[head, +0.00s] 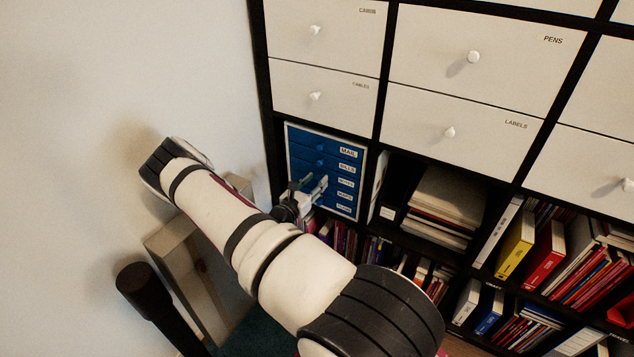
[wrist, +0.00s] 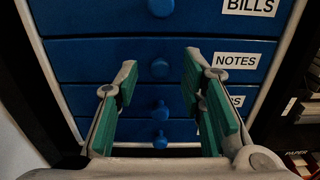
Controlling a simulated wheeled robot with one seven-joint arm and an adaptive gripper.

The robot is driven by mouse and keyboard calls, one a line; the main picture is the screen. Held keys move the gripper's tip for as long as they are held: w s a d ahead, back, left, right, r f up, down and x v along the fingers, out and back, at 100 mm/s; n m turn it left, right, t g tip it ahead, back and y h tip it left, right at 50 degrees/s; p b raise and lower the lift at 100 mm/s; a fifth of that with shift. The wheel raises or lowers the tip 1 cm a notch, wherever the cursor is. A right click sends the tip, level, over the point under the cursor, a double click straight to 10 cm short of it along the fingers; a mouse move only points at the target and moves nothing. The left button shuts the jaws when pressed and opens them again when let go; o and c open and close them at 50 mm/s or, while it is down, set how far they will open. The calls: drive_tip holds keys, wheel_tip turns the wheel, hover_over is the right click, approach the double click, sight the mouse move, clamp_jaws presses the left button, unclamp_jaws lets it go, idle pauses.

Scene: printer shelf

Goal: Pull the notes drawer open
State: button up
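The notes drawer (wrist: 90,58) is a blue front with a round blue knob (wrist: 160,68) and a white NOTES label (wrist: 237,61). It looks shut, level with its neighbours. In the head view the blue drawer unit (head: 300,150) sits in a shelf bay, and my arm hides its lower left part. My gripper (head: 312,186) is in front of the unit. In the wrist view my gripper (wrist: 160,75) is open, its green-padded fingers apart on the left and right of the notes knob. Nothing is held. I cannot tell whether the fingertips reach the knob in depth.
The bills drawer (wrist: 100,17) is above, and more blue drawers with knobs (wrist: 160,110) are below. Black shelf uprights (head: 375,145) stand close beside the unit. Papers and books (head: 440,205) fill the bay to the right. A plain wall (head: 130,70) is at left.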

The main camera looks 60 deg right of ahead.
drive_tip(key=shift+d, duration=0.85)
drive_tip(key=shift+c, duration=0.2)
clamp_jaws()
drive_tip(key=s+a+p, duration=0.1)
drive_tip(key=a+p, duration=0.3)
drive_tip(key=a, duration=1.1)
drive_tip(key=shift+s+a, duration=0.1)
